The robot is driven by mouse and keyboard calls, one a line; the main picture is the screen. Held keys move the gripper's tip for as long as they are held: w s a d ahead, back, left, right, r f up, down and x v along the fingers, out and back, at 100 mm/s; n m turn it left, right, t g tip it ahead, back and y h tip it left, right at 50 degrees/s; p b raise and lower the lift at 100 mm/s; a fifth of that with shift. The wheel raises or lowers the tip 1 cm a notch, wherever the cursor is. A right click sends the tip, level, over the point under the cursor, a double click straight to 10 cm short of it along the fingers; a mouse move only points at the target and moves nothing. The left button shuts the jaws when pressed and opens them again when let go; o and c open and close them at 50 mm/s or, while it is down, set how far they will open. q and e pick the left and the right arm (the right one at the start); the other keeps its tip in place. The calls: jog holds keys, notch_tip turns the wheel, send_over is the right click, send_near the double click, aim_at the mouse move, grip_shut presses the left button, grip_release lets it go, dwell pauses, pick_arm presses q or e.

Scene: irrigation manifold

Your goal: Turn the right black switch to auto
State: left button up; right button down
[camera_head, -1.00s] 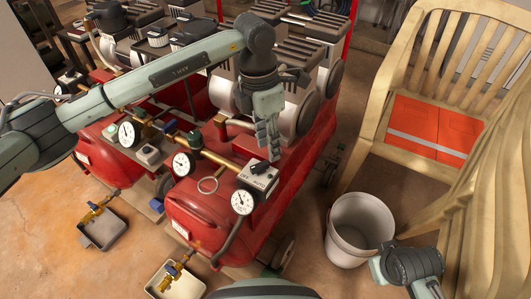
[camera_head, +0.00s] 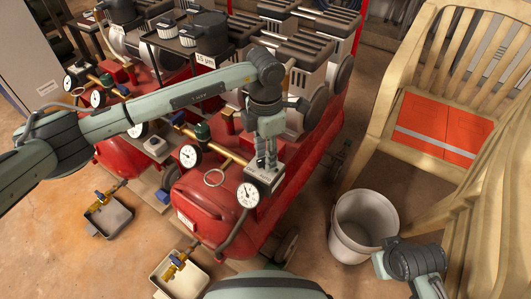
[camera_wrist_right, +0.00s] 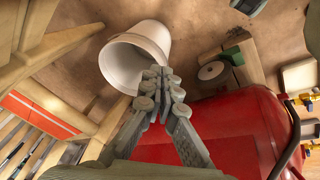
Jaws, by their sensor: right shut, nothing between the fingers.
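The right switch box (camera_head: 265,181), pale with printed labels, sits on the front end of the right red compressor tank (camera_head: 205,215). My left gripper (camera_head: 265,165) points down directly over this box in the head view. Its fingers cover the black switch, so I cannot see the knob's direction, whether the fingers touch it, or whether they are open or shut. My right gripper is shut and empty in the right wrist view (camera_wrist_right: 163,76), with a white bucket and the red tank beyond it. In the head view only part of the right gripper shows at the lower right edge.
A gauge (camera_head: 248,194) sits just left of the box, and another gauge (camera_head: 189,155) stands further left. A second switch box (camera_head: 156,146) is on the left compressor. A white bucket (camera_head: 345,240) and a wooden chair (camera_head: 385,95) stand at the right.

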pick_arm(q)
grip_shut()
pick_arm(e)
jog(key=shift+s+f, duration=0.15)
jog(key=shift+s, duration=0.2)
pick_arm(q)
jog(key=shift+n, duration=0.4)
jog(key=n+b, duration=0.1)
jog(key=n, duration=0.3)
jog(key=shift+n, duration=0.4)
jog(key=n, duration=0.2)
jog(key=shift+n+b, duration=0.3)
jog(key=shift+b, duration=0.1)
jog(key=n, duration=0.3)
jog(key=shift+d, duration=0.1)
jog(key=shift+n, duration=0.4)
pick_arm(e)
jog(key=v, duration=0.4)
jog(key=shift+d+r, duration=0.35)
jog(key=shift+r, duration=0.05)
jog(key=shift+w+r, duration=0.15)
jog(key=shift+r, duration=0.05)
